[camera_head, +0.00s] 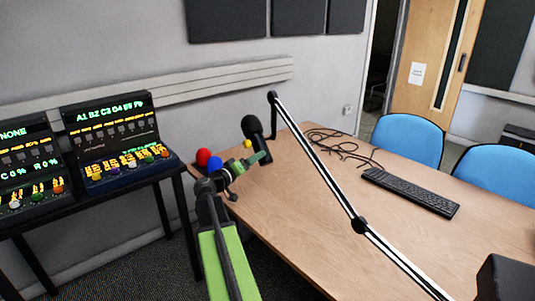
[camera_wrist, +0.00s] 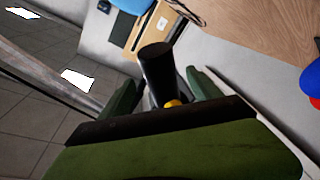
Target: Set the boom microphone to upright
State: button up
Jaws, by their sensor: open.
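The boom microphone (camera_head: 252,128) is black and hangs at the far end of the black-and-white boom arm (camera_head: 320,167), above the table's far left corner. Its head leans a little to the left in the head view. My green gripper (camera_head: 262,157) is just below it. In the wrist view, my gripper's two green fingers (camera_wrist: 160,88) are apart, with the black microphone (camera_wrist: 157,66) showing between them. I cannot tell whether either finger touches it. A yellow part (camera_wrist: 172,104) shows at its lower end, partly hidden by my gripper.
Red (camera_head: 203,157) and blue (camera_head: 214,163) balls show near the table's left edge, beside my arm. The wooden table (camera_head: 300,215) bears a black keyboard (camera_head: 411,192) and loose cable (camera_head: 335,141). Consoles (camera_head: 115,135) stand on a side table at left.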

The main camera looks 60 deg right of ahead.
aim_at(267, 152)
jog(key=d, duration=0.6)
jog(key=s+d, duration=0.1)
jog(key=d, duration=0.1)
jog(key=shift+d, duration=0.4)
